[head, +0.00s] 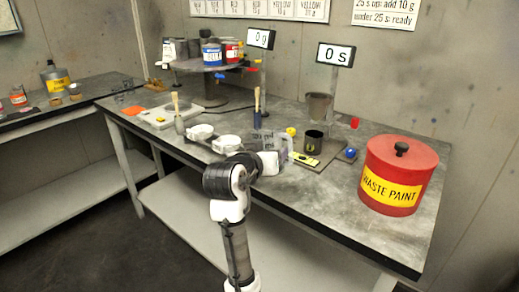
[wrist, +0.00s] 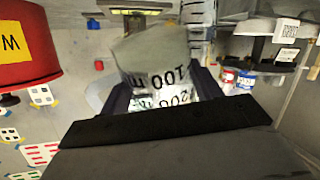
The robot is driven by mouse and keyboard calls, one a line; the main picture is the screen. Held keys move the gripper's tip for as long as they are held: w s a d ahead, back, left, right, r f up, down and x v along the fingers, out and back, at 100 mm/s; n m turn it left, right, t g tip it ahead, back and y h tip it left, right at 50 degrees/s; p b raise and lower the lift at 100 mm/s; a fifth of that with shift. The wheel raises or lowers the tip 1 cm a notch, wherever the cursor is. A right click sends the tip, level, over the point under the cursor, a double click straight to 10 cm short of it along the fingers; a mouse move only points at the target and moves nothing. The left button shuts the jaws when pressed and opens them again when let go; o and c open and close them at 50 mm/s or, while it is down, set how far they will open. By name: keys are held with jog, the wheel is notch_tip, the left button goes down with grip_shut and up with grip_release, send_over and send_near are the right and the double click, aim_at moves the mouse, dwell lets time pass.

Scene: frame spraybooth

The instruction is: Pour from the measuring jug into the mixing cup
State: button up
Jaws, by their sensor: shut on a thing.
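The measuring jug (head: 284,148) is clear with dark graduation marks and stands out at the end of my arm in the head view. My gripper (head: 262,160) is shut on it. In the wrist view the jug (wrist: 160,78) sits between the dark fingers, its 100 and 200 marks upside down in the picture. A dark cup (head: 313,146) with a yellow mark, likely the mixing cup, stands just right of the jug. I cannot tell the liquid level in the jug, nor see into the cup clearly.
A grey cup (head: 319,104) is on a stand behind. The red waste paint can (head: 400,176) stands right. A yellow strip (head: 303,158), a blue item (head: 350,155) and brushes are near. Displays read 0 g and 0 s.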

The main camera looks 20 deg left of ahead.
jog(key=shift+s+d+f+m+t+b, duration=0.15)
jog(key=shift+f+m+t+b, duration=0.55)
jog(key=shift+b, duration=1.45)
jog(key=shift+r, duration=0.25)
jog(key=s+d+r+t, duration=0.1)
jog(key=s+d+r, duration=0.2)
jog(key=s+r, duration=0.1)
jog(key=shift+s+m+t, duration=0.3)
jog(key=shift+s+t, duration=0.1)
jog(key=shift+s, duration=0.1)
jog(key=shift+d, duration=0.15)
